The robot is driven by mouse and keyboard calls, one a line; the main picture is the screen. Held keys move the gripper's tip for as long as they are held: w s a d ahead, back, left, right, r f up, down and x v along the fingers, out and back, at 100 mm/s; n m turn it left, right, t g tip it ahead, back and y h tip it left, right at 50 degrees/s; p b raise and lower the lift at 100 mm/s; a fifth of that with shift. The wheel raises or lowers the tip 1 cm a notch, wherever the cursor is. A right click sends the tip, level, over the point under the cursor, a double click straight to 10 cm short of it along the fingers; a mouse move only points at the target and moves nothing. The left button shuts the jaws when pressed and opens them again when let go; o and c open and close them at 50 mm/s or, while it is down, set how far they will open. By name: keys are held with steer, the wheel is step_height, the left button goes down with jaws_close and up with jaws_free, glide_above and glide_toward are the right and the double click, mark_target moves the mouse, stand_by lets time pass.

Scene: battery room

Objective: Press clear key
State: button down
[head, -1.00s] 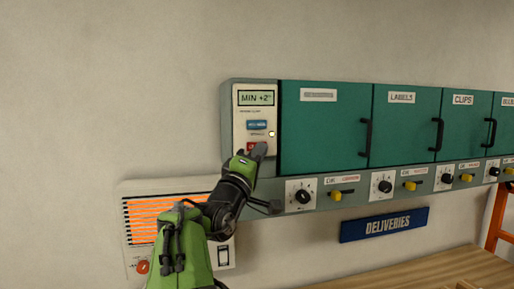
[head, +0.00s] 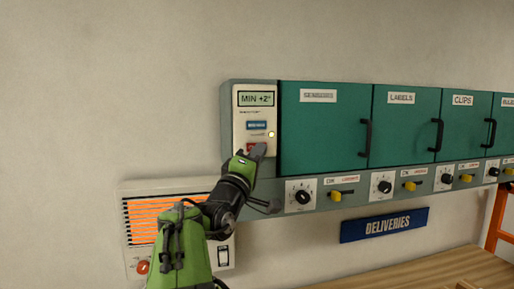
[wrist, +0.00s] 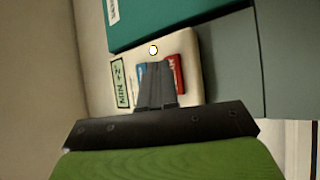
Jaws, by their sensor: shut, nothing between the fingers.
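The cream control panel (head: 242,122) is on the wall unit at the left end. Its display (head: 256,98) reads "MIN +2°". Below are a blue key (head: 257,125) and a red key (head: 250,147); their lettering is too small to read, so I cannot tell which is the clear key. My gripper (head: 260,150) is shut and empty, with its fingertips at the red key's lower right. In the wrist view the fingers (wrist: 158,66) lie between the blue key (wrist: 139,70) and the red key (wrist: 178,72), partly hiding both. I cannot tell whether they touch the panel.
A small lit lamp (head: 271,134) glows beside the keys. Green cupboard doors (head: 325,135) with black handles run to the right, above a strip of knobs and yellow levers. An orange-glowing heater (head: 160,207) is below left. A wooden bench (head: 420,272) is below right.

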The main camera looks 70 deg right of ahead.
steer(key=shift+w+d, duration=0.25)
steer(key=shift+d, duration=0.2)
stand_by(0.6)
steer(key=shift+a, duration=0.15)
steer(key=shift+s+a+b, duration=0.35)
steer(key=shift+s+a, duration=0.05)
steer(key=shift+a, duration=0.15)
steer(key=a, duration=0.1)
steer(key=s+a+b, duration=0.1)
steer(key=a, duration=0.1)
steer(key=s+a+b, duration=0.1)
steer(key=shift+s+a, duration=0.15)
steer(key=shift+s, duration=0.1)
stand_by(1.0)
